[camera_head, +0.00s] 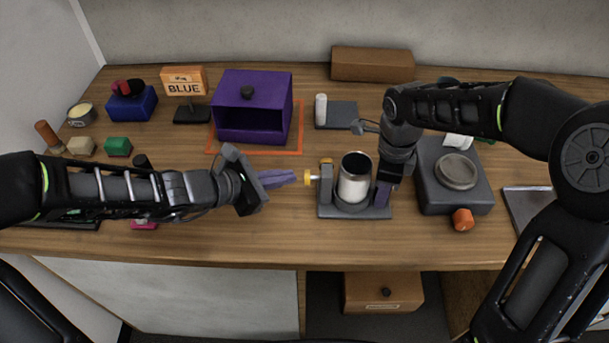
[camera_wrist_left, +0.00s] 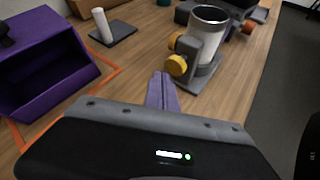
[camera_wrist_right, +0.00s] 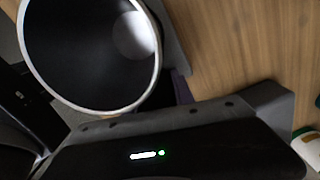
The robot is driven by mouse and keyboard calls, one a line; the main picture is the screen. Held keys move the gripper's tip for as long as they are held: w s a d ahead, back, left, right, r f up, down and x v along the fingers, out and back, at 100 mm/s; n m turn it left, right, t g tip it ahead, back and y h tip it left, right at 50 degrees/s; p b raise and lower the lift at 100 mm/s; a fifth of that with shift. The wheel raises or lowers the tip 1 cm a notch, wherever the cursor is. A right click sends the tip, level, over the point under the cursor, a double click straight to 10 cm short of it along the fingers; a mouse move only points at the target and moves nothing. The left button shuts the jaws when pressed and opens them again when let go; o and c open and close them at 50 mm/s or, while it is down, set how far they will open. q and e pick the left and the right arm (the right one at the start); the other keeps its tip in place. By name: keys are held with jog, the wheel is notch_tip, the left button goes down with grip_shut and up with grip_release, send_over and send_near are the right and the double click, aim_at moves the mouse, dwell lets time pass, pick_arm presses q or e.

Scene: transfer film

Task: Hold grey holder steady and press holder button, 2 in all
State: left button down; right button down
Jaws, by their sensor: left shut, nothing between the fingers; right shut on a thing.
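The grey holder (camera_head: 355,211) stands on the table with a white, dark-mouthed cup (camera_head: 354,178) upright in it. A yellow button (camera_head: 309,177) sticks out from the holder's left side; the left wrist view shows a yellow button (camera_wrist_left: 177,65) and another yellow part behind it. My left gripper (camera_head: 294,176) is shut and empty, its purple fingertips pointing at the button, with a small gap. My right gripper (camera_head: 383,193) is shut on the holder's right side, pointing down. In the right wrist view the cup's open mouth (camera_wrist_right: 90,50) fills the upper left, and the grip itself is mostly hidden.
A purple open box (camera_head: 252,105) stands inside an orange outline at the back left. A grey device (camera_head: 455,175) with an orange knob is close right of my right gripper.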

dwell(0.5)
pick_arm(q)
jog(key=shift+d, duration=0.4)
jog(key=shift+s+d, duration=0.15)
jog(key=shift+d, duration=0.9)
dwell(1.1)
jog(key=shift+a, duration=1.45)
jog(key=shift+a, duration=0.1)
jog(key=shift+w+a, duration=0.2)
jog(key=shift+a, duration=1.05)
jog(key=shift+w+a, duration=0.15)
jog(key=shift+a, duration=1.05)
